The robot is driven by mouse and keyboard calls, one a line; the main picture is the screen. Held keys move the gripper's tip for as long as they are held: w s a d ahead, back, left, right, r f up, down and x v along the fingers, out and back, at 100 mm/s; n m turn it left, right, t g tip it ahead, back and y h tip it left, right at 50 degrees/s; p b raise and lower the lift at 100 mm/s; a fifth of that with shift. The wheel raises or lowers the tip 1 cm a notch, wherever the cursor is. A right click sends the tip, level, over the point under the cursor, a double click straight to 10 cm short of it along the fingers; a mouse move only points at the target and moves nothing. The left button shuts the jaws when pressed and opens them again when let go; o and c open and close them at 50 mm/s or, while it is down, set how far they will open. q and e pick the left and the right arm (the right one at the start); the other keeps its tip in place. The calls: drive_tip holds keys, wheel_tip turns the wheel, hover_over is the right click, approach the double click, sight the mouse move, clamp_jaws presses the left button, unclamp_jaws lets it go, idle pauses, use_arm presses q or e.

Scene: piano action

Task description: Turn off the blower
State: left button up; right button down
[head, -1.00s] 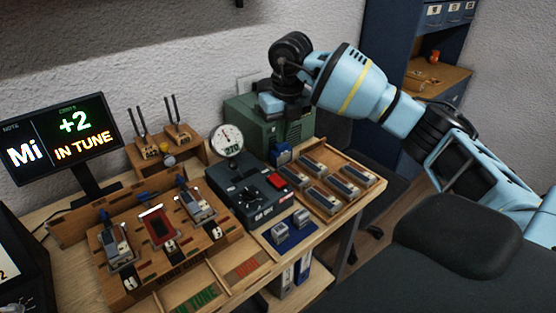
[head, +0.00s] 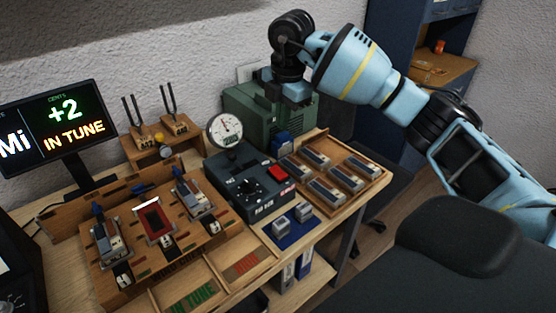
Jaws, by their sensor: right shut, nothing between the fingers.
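A green machine (head: 240,106) stands at the back of the bench by the wall, with a blue part (head: 282,143) low on its front; it looks like the blower. My right gripper (head: 289,97) is above the green machine, shut and empty, and hides part of its top; I cannot tell whether it touches. A black box (head: 230,177) in front carries a round gauge (head: 225,130), a black knob (head: 250,187) and a red switch (head: 277,172). I cannot read the switch's position. My left gripper is not in view.
A wooden tray (head: 380,171) of reed-like blocks lies right of the black box. A blue mat (head: 300,238) holds two small blocks. A wooden jig (head: 140,255), forks (head: 168,105) and a display (head: 62,115) reading "+2 IN TUNE" stand left. A dark seat (head: 458,235) is at lower right.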

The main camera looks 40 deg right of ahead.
sight(277, 167)
idle(0.4)
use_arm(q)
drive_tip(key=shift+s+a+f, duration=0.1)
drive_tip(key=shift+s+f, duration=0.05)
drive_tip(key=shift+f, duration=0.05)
use_arm(e)
drive_tip(key=f, duration=0.4)
drive_tip(key=w+f, duration=0.1)
drive_tip(key=f, duration=0.9)
drive_tip(key=shift+w, duration=0.35)
drive_tip(key=shift+w+f+b, duration=0.35)
drive_tip(key=shift+w+b, duration=0.05)
drive_tip(key=shift+b, duration=0.05)
drive_tip(key=shift+s+r, duration=0.35)
drive_tip(key=shift+s, duration=0.2)
drive_tip(key=shift+w+f, duration=0.1)
drive_tip(key=shift+w, duration=0.15)
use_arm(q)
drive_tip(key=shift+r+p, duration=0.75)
use_arm(e)
drive_tip(key=shift+s+r, duration=0.2)
drive_tip(key=shift+s, duration=0.6)
